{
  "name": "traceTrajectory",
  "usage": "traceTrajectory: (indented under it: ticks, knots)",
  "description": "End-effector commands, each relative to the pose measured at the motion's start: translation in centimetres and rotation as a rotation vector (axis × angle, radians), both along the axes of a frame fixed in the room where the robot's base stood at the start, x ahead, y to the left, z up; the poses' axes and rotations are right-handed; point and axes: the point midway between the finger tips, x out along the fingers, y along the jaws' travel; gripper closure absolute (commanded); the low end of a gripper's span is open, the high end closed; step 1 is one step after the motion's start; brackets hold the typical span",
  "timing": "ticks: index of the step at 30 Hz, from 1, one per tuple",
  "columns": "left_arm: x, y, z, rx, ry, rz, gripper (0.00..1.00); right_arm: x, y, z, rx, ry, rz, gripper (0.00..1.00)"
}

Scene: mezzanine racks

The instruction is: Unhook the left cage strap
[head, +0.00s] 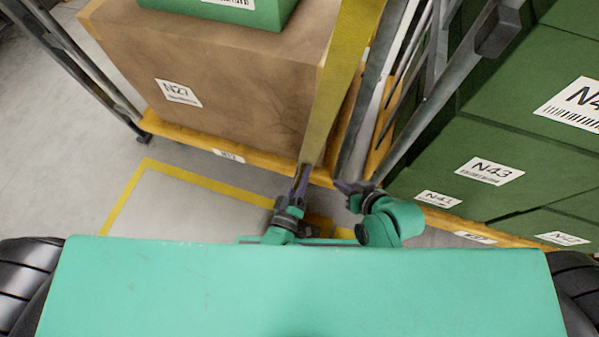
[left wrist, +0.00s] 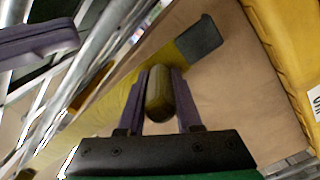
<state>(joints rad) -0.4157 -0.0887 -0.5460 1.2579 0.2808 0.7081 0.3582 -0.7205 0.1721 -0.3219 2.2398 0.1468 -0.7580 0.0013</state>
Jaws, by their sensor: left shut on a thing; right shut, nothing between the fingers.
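The yellow cage strap (head: 343,75) runs down the front of the left cage, past the right side of a brown box. My left gripper (head: 299,178) is at its lower end. In the left wrist view the fingers (left wrist: 158,92) are shut on a rounded olive-yellow piece, which looks like the strap's grip. Behind it the strap (left wrist: 110,112) crosses diagonally to a dark grey end piece (left wrist: 200,40). I cannot tell whether that end is still hooked. My right gripper (head: 345,187) is shut and empty, just right of the left one; a purple finger of it shows in the left wrist view (left wrist: 40,42).
The brown box (head: 230,80) labelled N27 stands on the left cage's yellow base (head: 195,148). Grey cage posts (head: 425,95) and green boxes (head: 480,168) are close on the right. Bare floor (head: 45,150) with yellow marking lies at left.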

Motion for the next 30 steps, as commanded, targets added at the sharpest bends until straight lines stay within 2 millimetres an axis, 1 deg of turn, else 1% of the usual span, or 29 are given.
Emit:
traceTrajectory:
  ticks: [2, 3, 5, 6, 14, 17, 20, 23, 27, 30]
  knots:
    - [-0.2, 0.0, -0.2, 0.001, 0.006, -0.003, 1.0, 0.0, 0.0, 0.0, 0.0, 0.001, 0.0, 1.0]
    - [-0.2, 0.0, -0.2, 0.001, 0.006, -0.003, 0.63, 0.0, 0.0, 0.0, 0.0, 0.001, 0.0, 1.0]
    - [-0.2, 0.0, -0.2, 0.002, 0.006, -0.003, 0.4, 0.0, 0.0, 0.0, 0.0, 0.001, 0.0, 1.0]
    - [-0.1, 0.0, -0.2, 0.001, 0.005, -0.002, 0.37, 0.0, 0.0, 0.0, -0.001, 0.001, 0.0, 1.0]
    - [-0.1, 0.0, -0.1, 0.001, 0.002, -0.001, 0.37, 0.0, -0.1, 0.0, -0.001, 0.002, 0.0, 1.0]
    - [-0.7, 0.2, 0.0, 0.001, 0.004, -0.002, 0.37, -0.1, -0.2, 0.1, -0.007, 0.01, 0.001, 1.0]
    - [-2.4, 0.7, 0.0, 0.003, 0.006, -0.002, 0.37, -0.2, -1.0, 0.9, -0.039, 0.047, 0.002, 1.0]
    - [-5.1, 1.5, 0.1, 0.003, 0.008, -0.002, 0.37, -0.6, -2.1, 1.5, -0.08, 0.1, 0.002, 1.0]
    - [-9.3, 2.7, 0.1, 0.002, 0.007, -0.004, 0.37, -1.2, -3.5, 2.2, -0.127, 0.17, -0.001, 1.0]
    - [-11.7, 3.5, 0.0, 0.003, 0.006, -0.003, 0.37, -1.6, -4.1, 2.5, -0.147, 0.202, -0.003, 1.0]
